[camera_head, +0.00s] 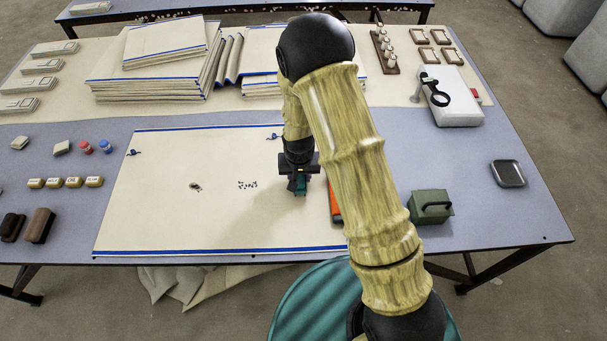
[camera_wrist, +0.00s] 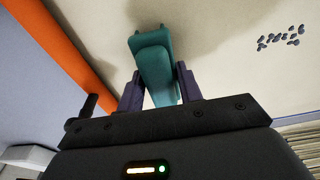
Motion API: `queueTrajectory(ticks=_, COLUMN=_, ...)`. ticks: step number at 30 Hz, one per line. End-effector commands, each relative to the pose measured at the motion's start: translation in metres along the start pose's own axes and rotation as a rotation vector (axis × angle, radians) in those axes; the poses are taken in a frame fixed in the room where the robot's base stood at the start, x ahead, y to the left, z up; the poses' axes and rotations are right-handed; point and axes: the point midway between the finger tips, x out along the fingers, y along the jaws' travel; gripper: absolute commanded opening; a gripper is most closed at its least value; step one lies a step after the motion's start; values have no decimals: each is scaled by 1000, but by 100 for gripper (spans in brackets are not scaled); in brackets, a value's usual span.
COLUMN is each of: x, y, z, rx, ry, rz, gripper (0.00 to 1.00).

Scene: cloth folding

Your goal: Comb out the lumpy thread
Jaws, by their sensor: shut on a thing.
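My gripper (camera_head: 300,178) is over the right part of a cream cloth (camera_head: 180,225) with blue edge stripes. In the wrist view its two purple fingers (camera_wrist: 160,88) are shut on a teal tool (camera_wrist: 152,52) with a blocky end. The tool's working side is hidden, and I cannot tell whether it touches the cloth. A cluster of small dark marks (camera_head: 247,185) lies on the cloth left of my gripper; it also shows in the wrist view (camera_wrist: 280,38). A small brown-black tuft (camera_head: 195,187) lies further left. I cannot tell which of these is the lumpy thread.
An orange strip (camera_head: 335,203) lies along the cloth's right side, partly behind my arm. A green block with a handle (camera_head: 431,206) stands to the right. Folded cloth stacks (camera_head: 150,85) fill the back. Small blocks (camera_head: 66,183) stand at the left. The cloth's left half is mostly clear.

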Motion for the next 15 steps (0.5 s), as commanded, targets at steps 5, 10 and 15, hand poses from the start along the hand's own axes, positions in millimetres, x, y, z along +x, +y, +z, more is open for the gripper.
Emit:
queueTrajectory(ticks=5, x=0, y=1, z=0, rx=1, ry=1, rz=0, gripper=14)
queueTrajectory(ticks=10, x=0, y=-6, z=0, rx=-4, ry=1, rz=0, gripper=14)
queueTrajectory(ticks=15, x=1, y=-19, z=0, rx=-6, ry=1, rz=0, gripper=14)
